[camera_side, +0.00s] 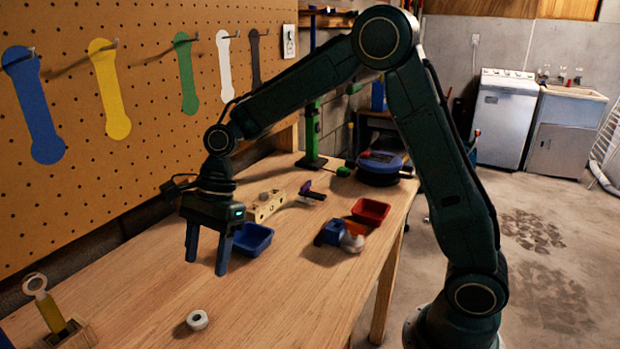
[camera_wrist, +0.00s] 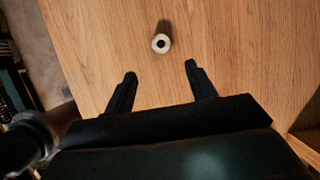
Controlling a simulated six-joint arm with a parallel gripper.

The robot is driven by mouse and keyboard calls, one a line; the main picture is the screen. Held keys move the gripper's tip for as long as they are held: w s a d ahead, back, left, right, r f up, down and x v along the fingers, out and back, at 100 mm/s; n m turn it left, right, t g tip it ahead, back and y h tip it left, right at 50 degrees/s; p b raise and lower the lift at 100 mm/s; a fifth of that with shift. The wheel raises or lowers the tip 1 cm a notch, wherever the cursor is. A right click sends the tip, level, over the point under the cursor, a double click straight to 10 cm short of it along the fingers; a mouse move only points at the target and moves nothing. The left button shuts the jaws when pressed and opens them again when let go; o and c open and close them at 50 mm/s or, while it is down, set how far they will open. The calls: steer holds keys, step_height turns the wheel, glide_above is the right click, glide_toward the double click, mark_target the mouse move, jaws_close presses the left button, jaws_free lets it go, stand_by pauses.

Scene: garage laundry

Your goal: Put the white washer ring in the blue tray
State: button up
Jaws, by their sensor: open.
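The white washer ring (camera_side: 197,320) lies flat on the wooden bench near its front in the side view. It also shows in the wrist view (camera_wrist: 161,43), beyond my fingertips and roughly between their lines. The blue tray (camera_side: 253,239) stands on the bench behind my gripper, and its near left side is partly hidden by a finger. My gripper (camera_side: 208,268) points down above the bench with its two blue fingers apart and nothing between them. In the wrist view, my open gripper (camera_wrist: 161,70) is short of the ring and not touching it.
A red tray (camera_side: 370,211) and a blue and orange tool (camera_side: 340,236) sit right of the blue tray. A yellow-handled item stands in a wooden block (camera_side: 62,325) at the front left. The pegboard (camera_side: 130,150) rises along the left. Bench around the ring is clear.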

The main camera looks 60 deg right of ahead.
mark_target(201, 313)
steer(key=shift+x, duration=5.35)
steer(key=shift+w, duration=0.1)
steer(key=c, duration=1.1)
steer(key=shift+r, duration=0.1)
step_height(201, 313, up, 20)
steer(key=shift+f, duration=0.1)
